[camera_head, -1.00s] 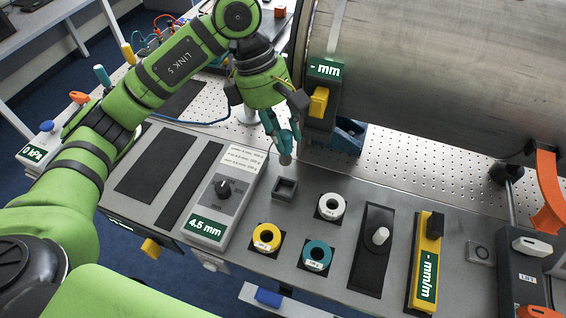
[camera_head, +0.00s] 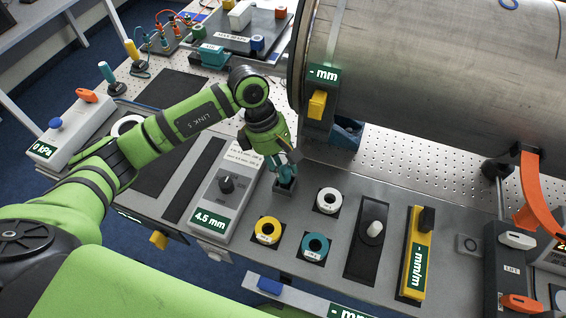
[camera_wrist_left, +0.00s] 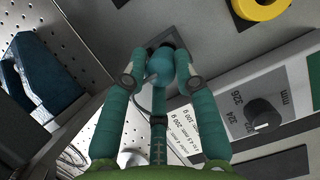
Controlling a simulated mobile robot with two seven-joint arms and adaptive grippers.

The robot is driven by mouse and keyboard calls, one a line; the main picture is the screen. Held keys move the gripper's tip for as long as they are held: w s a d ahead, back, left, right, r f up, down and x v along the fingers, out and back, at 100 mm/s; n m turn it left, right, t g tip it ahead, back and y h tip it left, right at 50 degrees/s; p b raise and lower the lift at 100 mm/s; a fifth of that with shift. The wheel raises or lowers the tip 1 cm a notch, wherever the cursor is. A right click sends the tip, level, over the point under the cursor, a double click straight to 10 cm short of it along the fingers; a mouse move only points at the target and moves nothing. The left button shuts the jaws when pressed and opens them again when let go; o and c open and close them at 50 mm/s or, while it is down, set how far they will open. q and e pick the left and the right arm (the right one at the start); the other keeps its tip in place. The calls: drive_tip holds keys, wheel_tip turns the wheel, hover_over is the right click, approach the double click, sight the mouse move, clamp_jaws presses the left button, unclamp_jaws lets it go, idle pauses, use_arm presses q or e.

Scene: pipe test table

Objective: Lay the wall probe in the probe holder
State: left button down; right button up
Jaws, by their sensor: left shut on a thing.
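The wall probe (camera_wrist_left: 160,62) is a teal, rounded piece with a thin cable, seen between the fingertips in the left wrist view. My left gripper (camera_wrist_left: 158,72) is shut on it; it also shows in the head view (camera_head: 284,165), pointing down. The probe holder (camera_head: 285,187) is a small grey square socket on the bench panel, directly under the gripper. In the left wrist view the holder's dark edge shows just behind the probe. The probe's lower end is at the holder's opening; fingers and probe hide whether it rests inside. My right gripper is not in view.
The gauge box reading 4.5 mm (camera_head: 228,192) stands just left of the holder. White (camera_head: 328,200), yellow (camera_head: 268,231) and teal (camera_head: 315,246) rings lie to the right and front. The large steel pipe (camera_head: 430,75) and its blue support (camera_head: 347,133) stand behind.

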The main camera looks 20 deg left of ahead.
use_arm(q)
drive_tip(key=shift+f, duration=0.2)
drive_tip(key=c, duration=1)
unclamp_jaws()
drive_tip(key=shift+r, duration=0.1)
drive_tip(key=shift+o, duration=0.2)
drive_tip(key=shift+r, duration=0.25)
drive_tip(key=b+v, duration=0.5)
drive_tip(key=v, duration=0.6)
drive_tip(key=shift+a+r, duration=0.2)
drive_tip(key=shift+r, duration=0.15)
